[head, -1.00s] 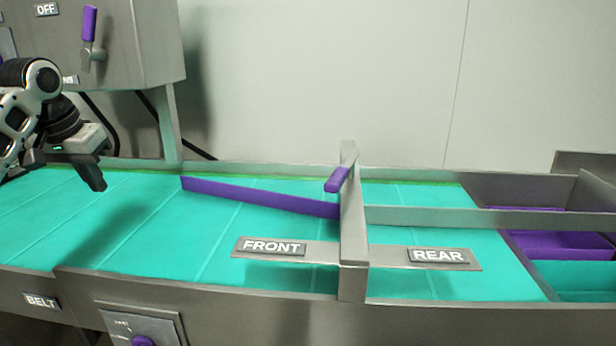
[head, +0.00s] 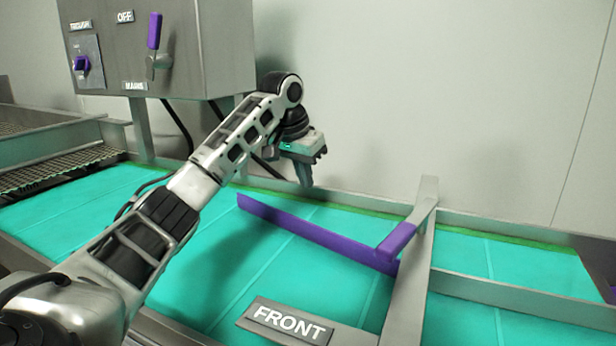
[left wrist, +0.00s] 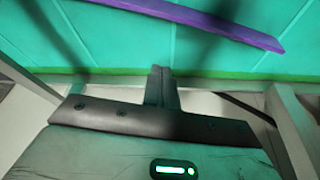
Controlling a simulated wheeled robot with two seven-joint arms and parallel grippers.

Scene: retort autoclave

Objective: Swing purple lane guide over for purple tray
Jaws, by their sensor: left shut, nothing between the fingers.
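The purple lane guide (head: 310,232) is a long thin bar standing on the turquoise belt (head: 235,270). It slants from its free end near the belt's far edge to the grey crossbar. The guide also shows across the top of the left wrist view (left wrist: 225,22). My left gripper (head: 304,178) is above the belt's far side, near the guide's free end and apart from it. Its fingers are together and empty in the left wrist view (left wrist: 160,72). My right gripper is out of view. No purple tray is clearly visible now.
The grey crossbar (head: 412,275) spans the belt, with a FRONT plate (head: 290,320) on its near left. A grey control box (head: 170,50) with a purple-handled switch stands behind at the left. The far wall is plain. A grey divider (head: 520,298) runs right of the crossbar.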

